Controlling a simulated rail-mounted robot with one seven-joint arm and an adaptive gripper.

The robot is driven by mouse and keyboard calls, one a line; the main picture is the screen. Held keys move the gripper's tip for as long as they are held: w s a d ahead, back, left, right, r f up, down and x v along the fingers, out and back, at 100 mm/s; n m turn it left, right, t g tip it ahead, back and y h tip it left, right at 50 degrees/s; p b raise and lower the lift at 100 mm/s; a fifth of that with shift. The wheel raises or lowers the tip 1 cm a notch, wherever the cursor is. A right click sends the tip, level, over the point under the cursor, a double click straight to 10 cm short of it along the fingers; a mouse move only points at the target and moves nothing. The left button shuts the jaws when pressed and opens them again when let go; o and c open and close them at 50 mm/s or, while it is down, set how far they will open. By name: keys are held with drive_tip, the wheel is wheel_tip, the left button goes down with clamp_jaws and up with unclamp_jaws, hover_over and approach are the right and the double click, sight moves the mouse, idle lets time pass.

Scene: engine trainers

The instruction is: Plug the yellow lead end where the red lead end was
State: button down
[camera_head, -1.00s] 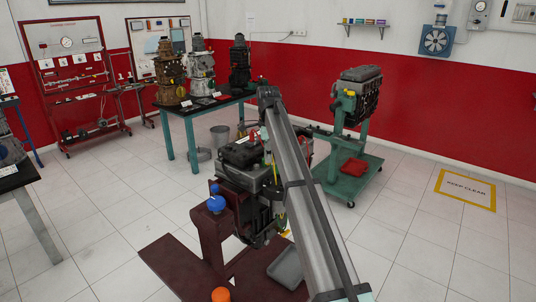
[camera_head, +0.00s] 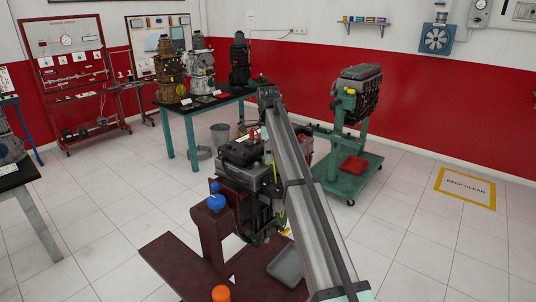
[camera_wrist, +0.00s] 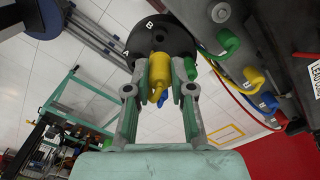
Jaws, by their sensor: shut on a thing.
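In the wrist view my gripper (camera_wrist: 160,76) is shut on a yellow lead end (camera_wrist: 158,66), with one finger on each side of it. The yellow lead end points at a round black cap (camera_wrist: 178,32) marked A and B. It overlaps the cap's edge in the picture; I cannot tell if it is seated. A green lead end (camera_wrist: 190,68) sits beside the right finger, at the cap. In the head view the engine trainer (camera_head: 240,153) stands behind and left of my arm, which hides the gripper. I cannot make out a red lead end in the wrist view.
Right of the cap are another green end (camera_wrist: 228,42), a yellow end (camera_wrist: 253,76) and a blue end (camera_wrist: 268,102) on a dark block. A red wire runs near them. A grey tray (camera_head: 286,267) lies on the maroon stand base. A green engine stand (camera_head: 345,180) is behind right.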

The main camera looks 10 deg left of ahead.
sight(268, 165)
drive_tip(key=shift+f+b, duration=0.45)
drive_tip(key=shift+f, duration=1.95)
drive_tip(key=shift+f+p, duration=0.3)
drive_tip(key=shift+f, duration=0.65)
idle(0.7)
drive_tip(key=shift+r+n+p, duration=2.05)
drive_tip(key=shift+r+n, duration=0.85)
drive_tip(key=shift+r, duration=0.75)
drive_tip(key=shift+f, duration=0.2)
drive_tip(key=shift+f+b, duration=0.65)
drive_tip(key=shift+f, duration=1.9)
